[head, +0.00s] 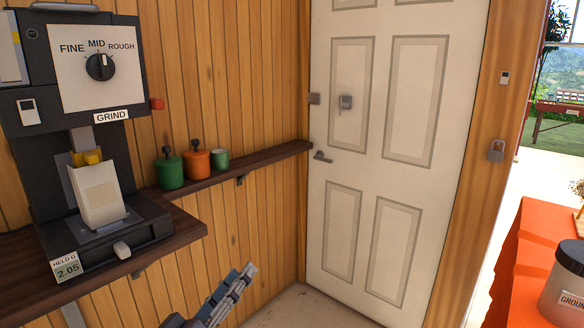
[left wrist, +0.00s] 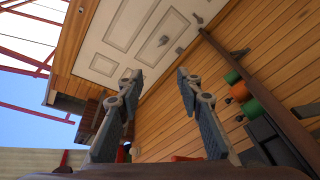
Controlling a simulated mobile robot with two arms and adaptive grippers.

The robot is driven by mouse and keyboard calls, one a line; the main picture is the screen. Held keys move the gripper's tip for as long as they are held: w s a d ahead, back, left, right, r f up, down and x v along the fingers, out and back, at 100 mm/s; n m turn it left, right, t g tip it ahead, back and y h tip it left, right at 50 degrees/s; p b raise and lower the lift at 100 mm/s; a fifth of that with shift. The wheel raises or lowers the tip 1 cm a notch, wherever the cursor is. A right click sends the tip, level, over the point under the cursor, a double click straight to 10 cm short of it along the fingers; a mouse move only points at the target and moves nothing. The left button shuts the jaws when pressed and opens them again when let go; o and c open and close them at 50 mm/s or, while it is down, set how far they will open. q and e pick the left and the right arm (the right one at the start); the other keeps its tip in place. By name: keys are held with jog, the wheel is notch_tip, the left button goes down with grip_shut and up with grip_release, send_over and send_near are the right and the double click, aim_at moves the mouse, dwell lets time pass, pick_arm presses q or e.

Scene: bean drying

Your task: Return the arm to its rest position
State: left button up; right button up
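My left gripper (head: 238,288) comes in at the bottom of the head view, low in front of the wood-plank wall and beside the grinder shelf. In the left wrist view its two fingers (left wrist: 158,82) stand wide apart with nothing between them, so it is open and empty. It touches nothing that I can see. My right gripper is in neither view.
A grinder (head: 75,120) with a pale container (head: 98,195) stands on a dark shelf (head: 185,230) at left. Green and orange canisters (head: 197,164) sit on a narrow ledge. A white door (head: 385,130) is shut.

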pick_arm(q)
jog(key=s+a+f+m+g+y, duration=0.15)
jog(key=s+f+g, duration=0.35)
jog(key=f, duration=0.6)
jog(key=s+f+m+g+y, duration=0.2)
jog(key=s+f+m+g, duration=0.15)
jog(key=s+f, duration=0.65)
jog(key=s+a+f+g+y, duration=0.25)
jog(key=s+a+f, duration=0.2)
jog(key=s, duration=0.25)
jog(key=s+a+f+g+y, duration=0.2)
jog(key=s+a+f+g, duration=0.2)
jog(key=s+f, duration=0.25)
notch_tip(320, 180, down, 24)
jog(key=s, duration=0.1)
jog(key=s+a+f+g, duration=0.2)
jog(key=s+a+f, duration=0.1)
jog(key=s+f, duration=1.5)
jog(key=shift+m, duration=0.4)
jog(key=shift+f, duration=0.1)
